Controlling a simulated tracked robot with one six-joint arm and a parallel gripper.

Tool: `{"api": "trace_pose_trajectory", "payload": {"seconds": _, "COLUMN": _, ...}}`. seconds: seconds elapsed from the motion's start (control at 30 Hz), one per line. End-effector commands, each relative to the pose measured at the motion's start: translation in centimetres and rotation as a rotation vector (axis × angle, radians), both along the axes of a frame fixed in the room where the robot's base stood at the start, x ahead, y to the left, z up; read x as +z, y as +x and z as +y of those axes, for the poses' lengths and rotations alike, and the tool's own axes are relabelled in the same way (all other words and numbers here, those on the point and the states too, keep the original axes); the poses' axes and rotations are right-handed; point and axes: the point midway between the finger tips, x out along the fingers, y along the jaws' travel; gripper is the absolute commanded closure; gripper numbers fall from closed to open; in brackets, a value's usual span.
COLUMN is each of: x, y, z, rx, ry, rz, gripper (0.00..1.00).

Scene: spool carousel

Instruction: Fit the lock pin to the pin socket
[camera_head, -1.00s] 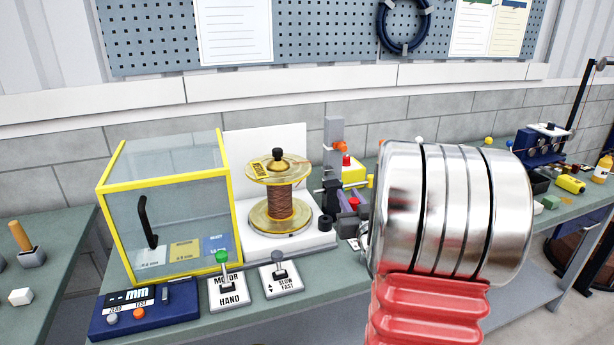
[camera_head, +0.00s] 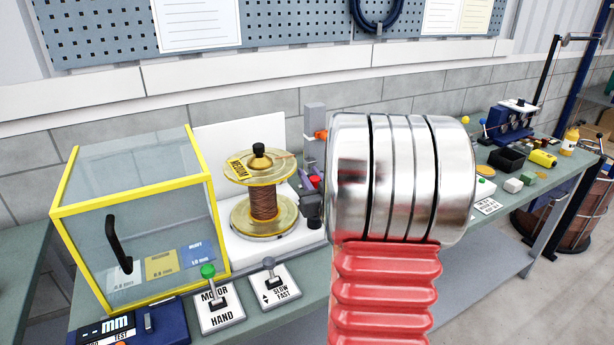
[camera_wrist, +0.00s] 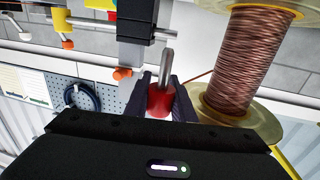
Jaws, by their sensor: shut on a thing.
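My gripper (camera_wrist: 160,101) is shut on the lock pin (camera_wrist: 160,100), which has a red grip and a bare metal shaft, in the wrist view. The shaft points toward the top of that view, its tip beside a dark and grey upright post (camera_wrist: 132,54). The post also shows in the head view (camera_head: 315,120), behind the spool. I cannot make out the pin socket for certain, nor whether the shaft touches anything. In the head view my arm hides much of the area around the gripper.
A copper-wire spool (camera_head: 264,203) on its white stand is close beside the gripper, on the right in the wrist view (camera_wrist: 240,62). A yellow-framed clear box (camera_head: 135,225) and lever plates (camera_head: 219,306) stand in front.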

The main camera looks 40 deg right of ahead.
Motion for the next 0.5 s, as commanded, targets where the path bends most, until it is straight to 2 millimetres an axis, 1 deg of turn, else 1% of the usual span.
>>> {"api": "trace_pose_trajectory", "payload": {"seconds": 0.23, "x": -0.2, "y": -0.1, "z": 0.1, "rx": 0.001, "ry": 0.0, "rz": 0.002, "gripper": 1.0}}
{"api": "trace_pose_trajectory", "payload": {"seconds": 0.5, "x": -1.8, "y": -0.1, "z": 0.1, "rx": 0.001, "ry": 0.001, "rz": 0.003, "gripper": 1.0}}
